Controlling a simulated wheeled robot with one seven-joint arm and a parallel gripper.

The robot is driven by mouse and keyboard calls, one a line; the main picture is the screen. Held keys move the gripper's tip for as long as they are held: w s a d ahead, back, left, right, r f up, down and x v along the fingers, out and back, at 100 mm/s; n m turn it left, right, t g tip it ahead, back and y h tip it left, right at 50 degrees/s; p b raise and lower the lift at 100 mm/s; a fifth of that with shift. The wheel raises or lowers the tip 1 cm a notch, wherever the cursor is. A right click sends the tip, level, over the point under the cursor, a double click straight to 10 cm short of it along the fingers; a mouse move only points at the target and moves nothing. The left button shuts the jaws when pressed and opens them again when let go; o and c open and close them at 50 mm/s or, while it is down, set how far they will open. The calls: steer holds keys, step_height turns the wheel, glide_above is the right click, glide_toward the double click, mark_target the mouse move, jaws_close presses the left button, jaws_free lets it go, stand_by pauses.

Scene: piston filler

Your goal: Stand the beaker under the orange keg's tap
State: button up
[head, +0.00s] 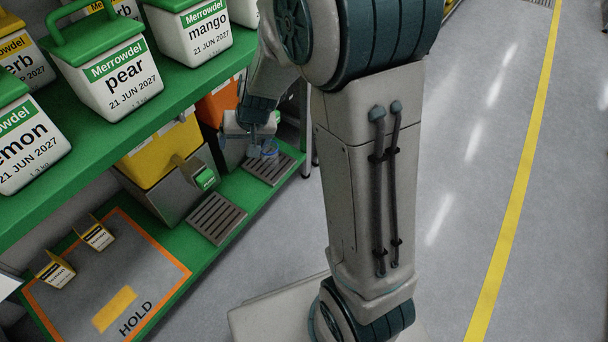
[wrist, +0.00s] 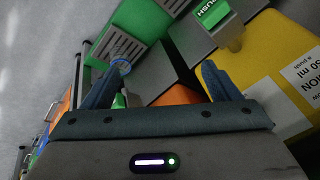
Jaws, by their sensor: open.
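A small clear, bluish beaker (head: 269,153) is at the far drip grate (head: 262,172), in front of the orange keg (head: 216,102). In the wrist view the beaker (wrist: 124,48) shows just beyond the tip of my left-hand finger, over the slotted grate (wrist: 122,46); I cannot tell whether they touch. My gripper (head: 264,148) is open and low by the orange keg. In the wrist view my gripper (wrist: 160,74) has nothing between its spread fingers. The orange keg (wrist: 182,95) shows behind them. Its tap is mostly hidden by my gripper and arm.
A yellow keg (head: 160,152) with a green push tap (head: 205,178) and its own empty grate (head: 216,218) stands nearer. A grey HOLD mat (head: 130,270) carries two small yellow cartons. The green shelf (head: 150,130) with white tubs overhangs the kegs. Floor at right is clear.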

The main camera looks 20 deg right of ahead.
steer(key=s+d+r+g, duration=0.1)
steer(key=s+d+r, duration=0.1)
steer(key=s, duration=0.5)
steer(key=s+d+r+n+g+h, duration=0.1)
steer(key=s+d+r, duration=0.2)
steer(key=s, duration=0.4)
steer(key=s+d+r+n+h, duration=0.1)
steer(key=s+d+r, duration=0.1)
steer(key=s, duration=0.5)
steer(key=shift+d+r+g, duration=0.15)
steer(key=shift+r+g, duration=0.25)
steer(key=shift+w, duration=0.1)
